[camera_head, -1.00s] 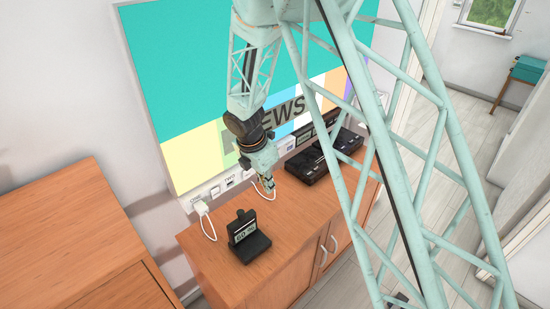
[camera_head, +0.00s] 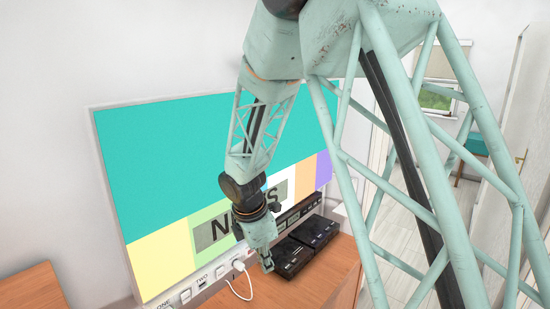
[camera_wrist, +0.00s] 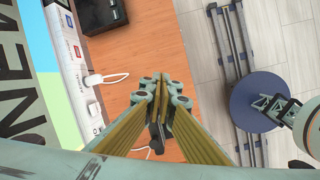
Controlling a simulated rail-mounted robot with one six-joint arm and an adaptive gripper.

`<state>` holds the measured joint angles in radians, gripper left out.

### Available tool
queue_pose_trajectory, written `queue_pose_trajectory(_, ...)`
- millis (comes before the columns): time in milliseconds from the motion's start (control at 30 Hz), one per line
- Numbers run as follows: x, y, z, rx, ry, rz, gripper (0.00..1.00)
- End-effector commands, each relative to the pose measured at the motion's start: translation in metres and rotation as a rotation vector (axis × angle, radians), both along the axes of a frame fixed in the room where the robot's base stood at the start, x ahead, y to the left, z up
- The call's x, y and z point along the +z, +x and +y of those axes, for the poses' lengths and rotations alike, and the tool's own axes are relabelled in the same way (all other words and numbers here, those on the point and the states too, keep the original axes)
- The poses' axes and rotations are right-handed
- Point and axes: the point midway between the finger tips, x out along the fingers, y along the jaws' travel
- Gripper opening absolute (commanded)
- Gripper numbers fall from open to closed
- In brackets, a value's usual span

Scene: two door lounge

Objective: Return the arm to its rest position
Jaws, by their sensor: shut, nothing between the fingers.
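My gripper (camera_head: 267,264) hangs at the end of my arm, pointing down over the wooden cabinet top, in front of the screen's lower edge. In the wrist view its two fingers (camera_wrist: 160,92) meet at the tips, with nothing between them. The wooden cabinet (camera_wrist: 143,52) lies below it. Part of a dark object shows behind the fingers in the wrist view; I cannot tell what it is.
A large screen (camera_head: 200,140) stands against the wall. Black boxes (camera_head: 308,244) sit on the cabinet to the right of my gripper. A white plug (camera_head: 239,266) with a cable is in the socket strip (camera_wrist: 75,62). Grey floor (camera_wrist: 205,60) lies beyond the cabinet edge.

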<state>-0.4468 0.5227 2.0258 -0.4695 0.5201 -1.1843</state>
Motion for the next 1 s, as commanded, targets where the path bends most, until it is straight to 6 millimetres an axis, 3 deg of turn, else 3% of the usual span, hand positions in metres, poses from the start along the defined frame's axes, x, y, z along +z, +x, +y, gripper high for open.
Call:
queue_pose_trajectory(400,0.066,-0.029,-0.053,-0.263,0.066,-0.053,0.00)
queue_pose_trajectory(1000,0.141,-0.092,-0.121,-0.637,0.168,-0.118,0.00)
